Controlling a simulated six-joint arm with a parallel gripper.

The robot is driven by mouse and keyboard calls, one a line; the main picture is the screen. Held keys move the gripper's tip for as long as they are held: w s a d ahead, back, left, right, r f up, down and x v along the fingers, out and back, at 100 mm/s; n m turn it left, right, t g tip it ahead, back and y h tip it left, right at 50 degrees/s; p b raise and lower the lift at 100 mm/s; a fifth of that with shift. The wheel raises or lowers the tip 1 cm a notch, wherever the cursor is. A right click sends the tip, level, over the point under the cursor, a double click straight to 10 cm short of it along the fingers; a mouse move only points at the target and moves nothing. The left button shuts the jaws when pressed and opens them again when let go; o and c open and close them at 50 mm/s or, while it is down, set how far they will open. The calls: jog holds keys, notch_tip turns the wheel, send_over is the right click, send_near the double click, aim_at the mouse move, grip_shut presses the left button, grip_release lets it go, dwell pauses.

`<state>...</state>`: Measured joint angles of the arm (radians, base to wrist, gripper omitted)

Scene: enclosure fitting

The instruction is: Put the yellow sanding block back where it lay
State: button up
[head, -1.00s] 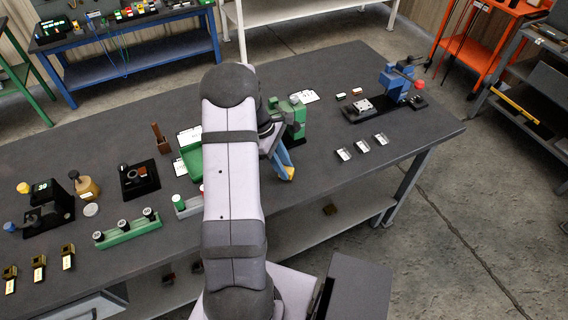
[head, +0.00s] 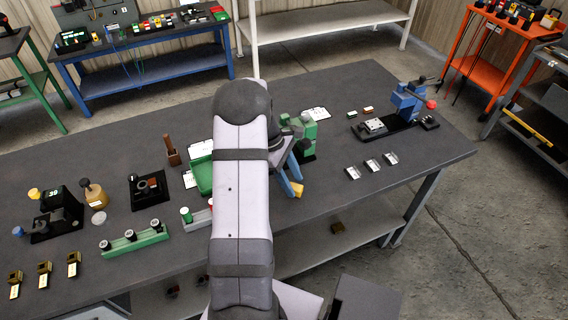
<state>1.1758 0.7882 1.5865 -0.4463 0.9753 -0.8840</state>
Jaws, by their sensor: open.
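My gripper (head: 291,176) shows blue fingers pointing down, just right of my arm near the table's front edge. The fingers are open. A small yellow piece (head: 297,191), which looks like the yellow sanding block, shows right at the fingertips. It appears low, at the table top. I cannot tell whether it sits between the fingers or beside them, and part of it is hidden.
The grey table (head: 330,200) is bare right of the gripper, up to several small white trays (head: 371,165). A green machine (head: 302,132) stands behind the gripper. A blue press (head: 405,103) stands back right. A green tray (head: 202,172) is left of my arm.

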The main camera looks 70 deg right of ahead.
jog(key=b+v, duration=0.2)
jog(key=v, duration=0.9)
jog(key=shift+b, duration=0.4)
jog(key=w+a+t+h, duration=0.1)
jog(key=w+a, duration=0.6)
jog(key=a, duration=0.3)
jog(key=w+a+t, duration=0.2)
jog(key=w+a, duration=0.6)
jog(key=a, duration=0.3)
jog(key=s+a+f, duration=0.2)
jog(key=a, duration=0.9)
jog(key=s+a+f+t+y, duration=0.1)
jog(key=s+a+f, duration=0.1)
jog(key=a, duration=0.9)
jog(key=shift+s+a+f+t, duration=0.3)
jog(key=shift+s+f, duration=0.1)
jog(key=shift+s, duration=0.45)
jog(key=shift+f, duration=0.1)
